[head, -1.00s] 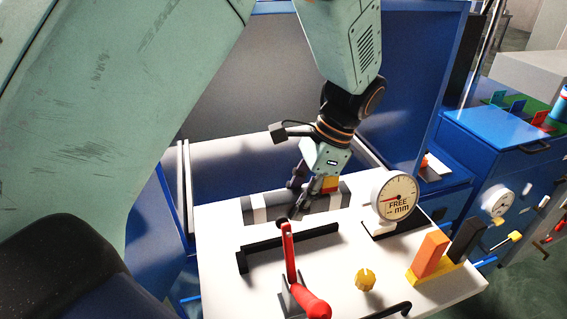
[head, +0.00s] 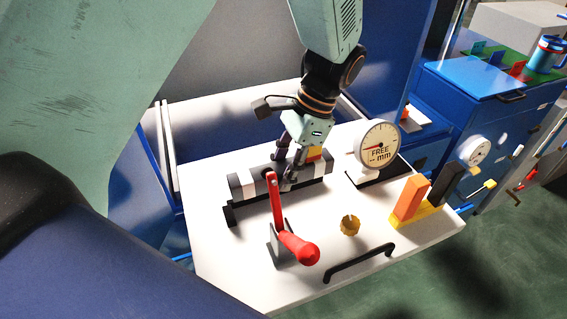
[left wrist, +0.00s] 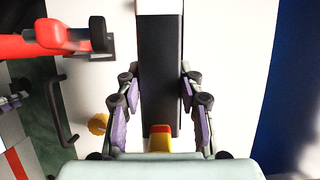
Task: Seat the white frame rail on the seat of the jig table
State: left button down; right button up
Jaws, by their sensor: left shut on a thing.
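The white frame rail (head: 249,184) is a bar with white bands and dark grey sections, lying level across the back half of the jig table (head: 205,240). My left gripper (head: 288,178) is shut on its dark middle, pointing down. In the left wrist view the fingers (left wrist: 160,112) flank the dark section of the rail (left wrist: 158,65). The black seat (head: 231,215) is mostly hidden under the rail; only its left end shows clearly. I cannot tell whether rail and seat touch. A dark, purple-padded shape at the left wrist view's edge looks like my right gripper (left wrist: 13,101), cut off.
A red-handled lever (head: 296,246) stands just in front of the rail. A dial reading FREE mm (head: 378,144) stands right of it. A yellow knob (head: 349,225), a black handle (head: 360,262) and orange and black blocks (head: 411,197) occupy the front right.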

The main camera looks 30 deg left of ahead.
pick_arm(q)
jog(key=shift+w+f, duration=0.15)
jog(key=shift+f, duration=0.45)
jog(key=shift+w+d+f+b, duration=0.15)
jog(key=shift+f+b, duration=0.25)
jog(key=shift+f, duration=0.35)
jog(key=shift+x, duration=0.85)
jog(key=shift+w+d+f, duration=0.1)
jog(key=shift+w+f, duration=0.15)
jog(key=shift+f, duration=0.1)
jog(key=shift+s, duration=0.2)
jog(key=shift+w, duration=0.15)
jog(key=shift+r, duration=0.1)
